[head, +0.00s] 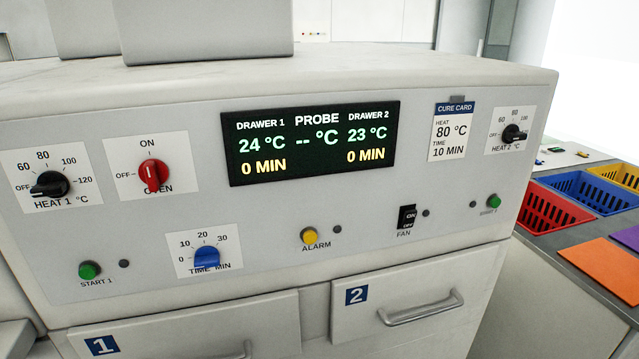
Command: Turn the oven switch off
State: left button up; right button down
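The oven switch (153,175) is a red rotary knob on a white plate at the left of the oven's front panel (330,215). The plate reads ON above the knob, OFF to its left and OVEN below. The knob's grip stands about upright, with its white line pointing up towards ON. Neither of my grippers shows in the head view, and nothing touches the knob.
The black HEAT 1 knob (50,184) is left of the switch, and the blue TIME knob (206,257) is below right. A lit display (311,142) is to the right. Drawer 2's handle (420,309) sticks out below. The space before the switch looks clear.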

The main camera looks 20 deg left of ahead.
aim_at(154, 173)
jog(key=j+u, duration=0.15)
jog(key=u, duration=0.25)
jog(key=j+u, duration=0.15)
jog(key=u, duration=0.25)
jog(key=i+u, duration=0.1)
jog(key=u, duration=0.3)
jog(key=k+j+z, duration=0.05)
